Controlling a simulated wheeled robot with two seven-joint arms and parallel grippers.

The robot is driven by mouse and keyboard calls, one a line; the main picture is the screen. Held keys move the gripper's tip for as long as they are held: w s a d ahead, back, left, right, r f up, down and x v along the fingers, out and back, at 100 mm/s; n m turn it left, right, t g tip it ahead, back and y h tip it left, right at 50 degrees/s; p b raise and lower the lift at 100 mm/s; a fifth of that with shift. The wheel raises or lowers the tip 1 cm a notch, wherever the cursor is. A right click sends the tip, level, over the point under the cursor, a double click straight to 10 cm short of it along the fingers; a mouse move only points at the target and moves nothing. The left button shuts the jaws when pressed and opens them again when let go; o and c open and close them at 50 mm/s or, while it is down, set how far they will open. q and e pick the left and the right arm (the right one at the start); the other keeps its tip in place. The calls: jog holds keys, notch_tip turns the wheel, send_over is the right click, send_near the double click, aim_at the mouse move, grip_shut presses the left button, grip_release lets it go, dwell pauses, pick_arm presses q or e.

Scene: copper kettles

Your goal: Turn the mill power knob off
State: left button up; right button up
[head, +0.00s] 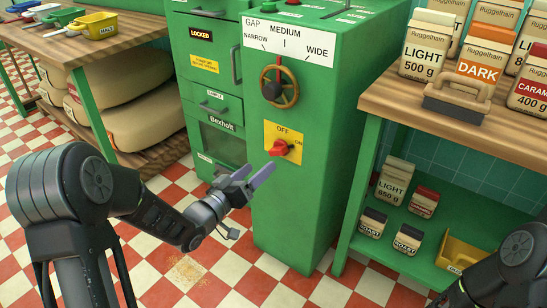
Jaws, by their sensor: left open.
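The red mill power knob (280,148) sits on a yellow plate (270,132) on the green mill's front. The plate reads OFF at the top and ON at the right. The knob's bar lies roughly sideways, with one end toward ON; its exact pointing is hard to tell. My left gripper (258,170) is open and empty, just below and left of the knob. Its fingers point up and right toward the knob, and I see no clear contact. Part of my right arm shows at the lower right, but its gripper is outside the picture.
Above the knob are a gap handwheel (291,88) and a NARROW–MEDIUM–WIDE scale (288,42). A green cabinet (210,60) with drawers adjoins on the left. A wooden counter with labelled bags (425,50) stands right, a sack-filled bench (120,95) left.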

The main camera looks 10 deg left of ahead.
aim_at(275, 154)
pick_arm(q)
jog(key=b+x, duration=0.1)
jog(key=x, duration=0.5)
jog(key=shift+w+d+f+b, duration=0.1)
jog(key=shift+w+f+b, duration=0.05)
jog(key=shift+w+b, duration=0.15)
jog(key=shift+w+d, duration=0.15)
jog(key=shift+w, duration=0.3)
jog(key=c, duration=1.4)
